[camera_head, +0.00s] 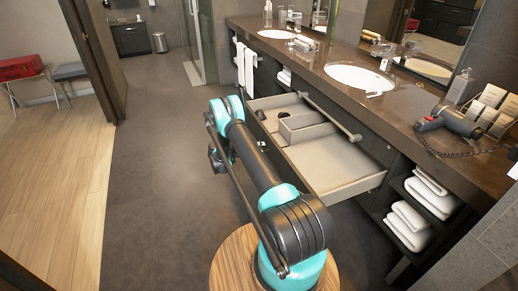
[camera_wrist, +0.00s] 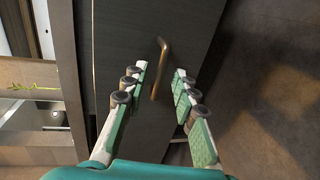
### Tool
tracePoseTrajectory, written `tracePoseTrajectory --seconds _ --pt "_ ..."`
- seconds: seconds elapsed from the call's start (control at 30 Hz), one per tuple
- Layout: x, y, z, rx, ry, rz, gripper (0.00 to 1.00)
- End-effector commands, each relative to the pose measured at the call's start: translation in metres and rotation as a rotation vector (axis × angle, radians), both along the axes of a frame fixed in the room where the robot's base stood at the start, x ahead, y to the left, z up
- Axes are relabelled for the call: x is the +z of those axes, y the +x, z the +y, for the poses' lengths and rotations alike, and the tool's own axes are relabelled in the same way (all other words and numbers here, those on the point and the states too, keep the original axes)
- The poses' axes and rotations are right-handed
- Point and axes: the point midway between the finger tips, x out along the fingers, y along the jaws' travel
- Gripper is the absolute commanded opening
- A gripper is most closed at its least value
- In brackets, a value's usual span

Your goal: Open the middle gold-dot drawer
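A drawer (camera_head: 345,158) with a pale divided interior stands pulled out from the dark vanity in the head view. My arm covers much of its front, and no gold dot can be made out. In the wrist view, a bronze bar handle (camera_wrist: 161,66) is on a dark front panel (camera_wrist: 115,40). My gripper (camera_wrist: 160,74) is open, with one finger on each side of the handle and visible gaps between. The fingers do not appear closed on it. My gripper is mostly hidden behind my arm in the head view.
The countertop (camera_head: 320,84) holds a sink (camera_head: 358,77) and a hair dryer (camera_head: 452,122). Shelves with rolled white towels (camera_head: 410,222) are right of the drawer. White towels (camera_head: 244,65) hang farther along the vanity. Dark floor (camera_head: 150,180) left of my arm is clear.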

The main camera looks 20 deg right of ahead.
Motion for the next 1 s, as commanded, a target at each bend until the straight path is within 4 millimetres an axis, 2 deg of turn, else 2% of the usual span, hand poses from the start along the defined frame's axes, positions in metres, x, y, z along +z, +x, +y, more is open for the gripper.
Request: tracePoseTrajectory --seconds 0.23,0.37,0.47,0.8,1.0 --pt "0.000 0.000 0.000 0.000 0.000 0.000 0.29" --pt "0.002 0.000 0.007 0.001 0.000 0.000 0.29" --pt "0.005 -0.001 0.020 0.001 0.000 0.001 0.29" --pt "0.018 -0.006 0.086 0.002 0.000 0.000 0.29" --pt "0.023 -0.009 0.110 0.000 0.000 0.000 0.29"
